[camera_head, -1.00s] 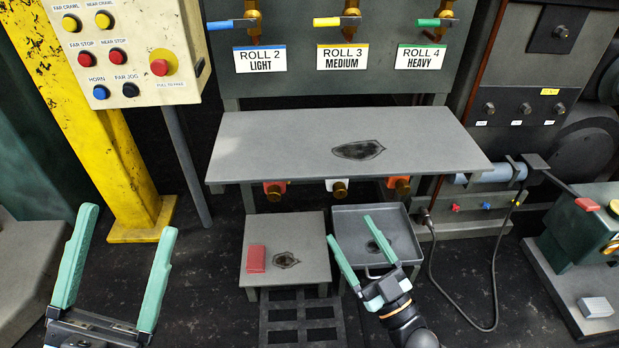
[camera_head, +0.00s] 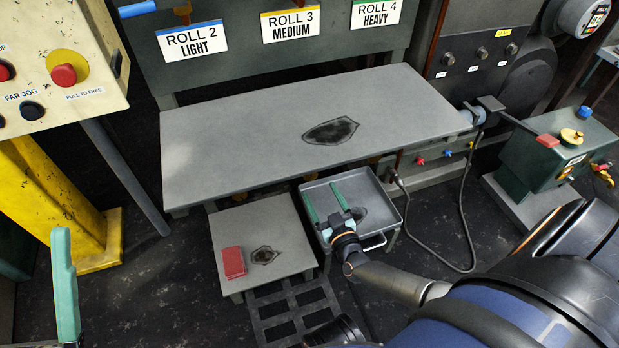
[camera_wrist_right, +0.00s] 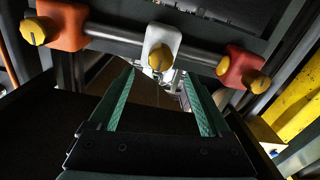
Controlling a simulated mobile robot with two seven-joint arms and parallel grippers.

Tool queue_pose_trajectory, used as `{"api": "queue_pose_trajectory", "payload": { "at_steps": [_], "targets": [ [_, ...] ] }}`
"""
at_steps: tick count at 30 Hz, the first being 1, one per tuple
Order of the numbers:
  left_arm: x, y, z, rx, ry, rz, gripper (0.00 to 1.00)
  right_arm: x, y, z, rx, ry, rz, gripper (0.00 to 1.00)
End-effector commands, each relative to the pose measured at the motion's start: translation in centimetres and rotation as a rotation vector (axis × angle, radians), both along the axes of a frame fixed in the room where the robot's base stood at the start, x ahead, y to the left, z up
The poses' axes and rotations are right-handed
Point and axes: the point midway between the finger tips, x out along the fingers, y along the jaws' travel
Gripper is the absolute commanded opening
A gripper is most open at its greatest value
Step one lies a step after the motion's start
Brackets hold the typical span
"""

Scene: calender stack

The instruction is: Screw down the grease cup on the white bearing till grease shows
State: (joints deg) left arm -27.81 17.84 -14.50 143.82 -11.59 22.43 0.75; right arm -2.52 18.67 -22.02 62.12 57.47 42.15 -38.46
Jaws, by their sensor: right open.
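The white bearing (camera_wrist_right: 165,38) hangs on a dark bar in the right wrist view, between an orange and a red one. Its yellowish, knob-like grease cup (camera_wrist_right: 160,58) faces my right gripper (camera_wrist_right: 158,74). That gripper is open and empty, with the cup ahead between its green fingers and apparently apart from them. In the head view, my right gripper (camera_head: 322,192) is over the grey tray, by the shelf's front edge. The shelf hides the white bearing there. One finger of my left gripper (camera_head: 66,285) shows at the lower left, with no finger beside it. Whether grease shows cannot be told.
The orange bearing (camera_wrist_right: 62,22) and red bearing (camera_wrist_right: 240,66) flank the white one closely. The grey shelf (camera_head: 240,130) overhangs this area. Below are the grey tray (camera_head: 396,200) and a low stand (camera_head: 225,215) with a red block (camera_head: 233,262). A cable (camera_head: 463,210) hangs at right.

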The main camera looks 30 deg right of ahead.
Motion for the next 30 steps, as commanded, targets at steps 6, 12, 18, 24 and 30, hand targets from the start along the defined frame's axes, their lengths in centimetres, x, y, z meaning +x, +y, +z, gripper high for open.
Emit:
{"api": "queue_pose_trajectory", "payload": {
  "at_steps": [6,12,18,24,30],
  "targets": [
    [0.2,-0.3,-2.7,0.014,0.013,0.011,0.82,4.4,-0.9,-0.4,-0.003,-0.002,0.001,0.82],
    [0.2,-0.5,-3.8,0.023,0.016,0.013,0.82,6.6,-1.4,-0.2,0.0,-0.001,0.001,0.82],
    [0.2,-0.6,-4.0,0.025,0.017,0.013,0.82,7.2,-1.5,-0.1,-0.001,0.001,0.002,0.82],
    [0.2,-0.6,-3.9,0.026,0.018,0.013,0.82,7.2,-1.5,0.0,0.0,0.001,0.002,0.81],
    [0.2,-0.6,-4.0,0.028,0.017,0.014,0.82,7.2,-1.5,0.0,0.0,0.001,0.002,0.58]
  ]
}}
